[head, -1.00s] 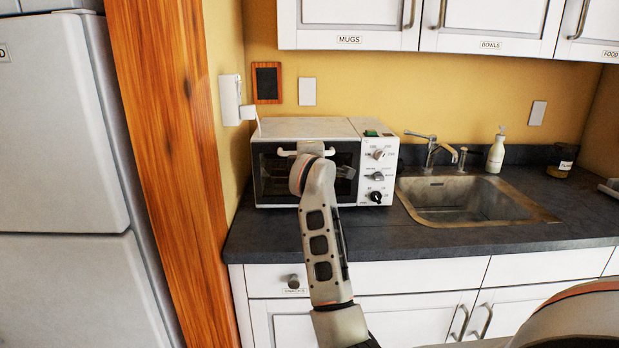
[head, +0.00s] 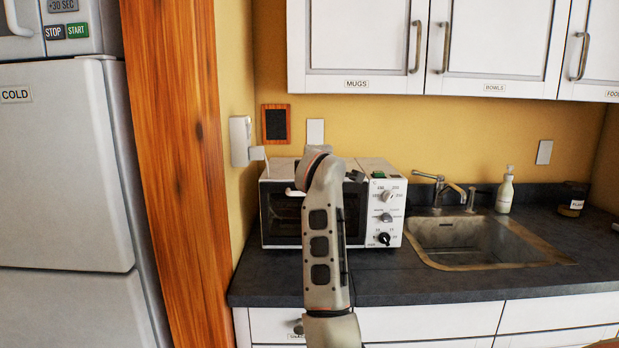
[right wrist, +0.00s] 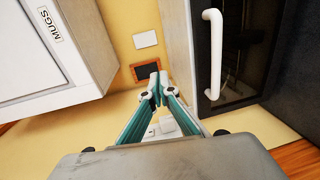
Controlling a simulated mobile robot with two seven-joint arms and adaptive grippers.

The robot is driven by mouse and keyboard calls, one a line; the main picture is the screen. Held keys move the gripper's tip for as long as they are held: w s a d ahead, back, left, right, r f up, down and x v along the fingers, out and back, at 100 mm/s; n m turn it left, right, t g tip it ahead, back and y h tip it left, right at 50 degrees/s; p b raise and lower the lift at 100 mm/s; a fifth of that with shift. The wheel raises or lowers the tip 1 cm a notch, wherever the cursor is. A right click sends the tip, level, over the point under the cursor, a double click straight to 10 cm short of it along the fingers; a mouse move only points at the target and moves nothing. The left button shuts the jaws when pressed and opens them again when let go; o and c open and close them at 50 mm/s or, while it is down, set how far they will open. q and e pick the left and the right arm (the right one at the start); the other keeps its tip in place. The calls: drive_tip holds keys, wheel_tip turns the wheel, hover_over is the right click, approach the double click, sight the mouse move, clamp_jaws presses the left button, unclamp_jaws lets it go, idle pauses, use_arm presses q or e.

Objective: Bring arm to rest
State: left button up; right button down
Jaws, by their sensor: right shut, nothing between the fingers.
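My right arm rises in the middle of the head view, in front of the toaster oven (head: 389,195), and its forearm hides part of the oven's door and handle. The gripper itself is hidden behind the arm there. In the right wrist view my right gripper (right wrist: 156,84) has its teal-sided fingers together at the tips, with nothing between them. The oven's white handle (right wrist: 213,52) is to the right of the fingers, apart from them. The oven door (right wrist: 243,50) looks shut. My left gripper is not in view.
A wooden post (head: 180,150) and a white fridge (head: 62,170) stand on the left. A sink (head: 480,240) and soap bottle (head: 505,190) are on the right of the dark counter (head: 430,287). Wall cupboards (head: 352,40) hang above. The counter in front of the sink is clear.

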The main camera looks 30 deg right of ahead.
drive_tip(key=shift+r, duration=0.25)
drive_tip(key=s+d+f+n+g+h, duration=0.1)
drive_tip(key=s+d+f+n+h, duration=0.4)
drive_tip(key=s+f+n+h, duration=0.3)
drive_tip(key=s+a+f+n+t+y, duration=0.3)
drive_tip(key=a+f+n+t+y, duration=0.5)
drive_tip(key=n, duration=0.9)
drive_tip(key=s+a+f+n+t+y, duration=0.1)
drive_tip(key=s+a+f+n+y, duration=0.3)
drive_tip(key=a+f+n, duration=1.05)
drive_tip(key=s+a+f+n+g+y, duration=0.3)
drive_tip(key=s+f+n+y, duration=0.15)
drive_tip(key=f+n, duration=0.35)
drive_tip(key=s+a+f+n+g+y, duration=0.25)
drive_tip(key=s+f+n, duration=0.25)
drive_tip(key=f+n, duration=0.3)
drive_tip(key=s+a+f+n+g, duration=0.3)
drive_tip(key=s+f+n+g, duration=0.3)
drive_tip(key=s+f, duration=0.9)
drive_tip(key=s+n, duration=0.1)
drive_tip(key=n, duration=0.2)
drive_tip(key=shift+s, duration=0.25)
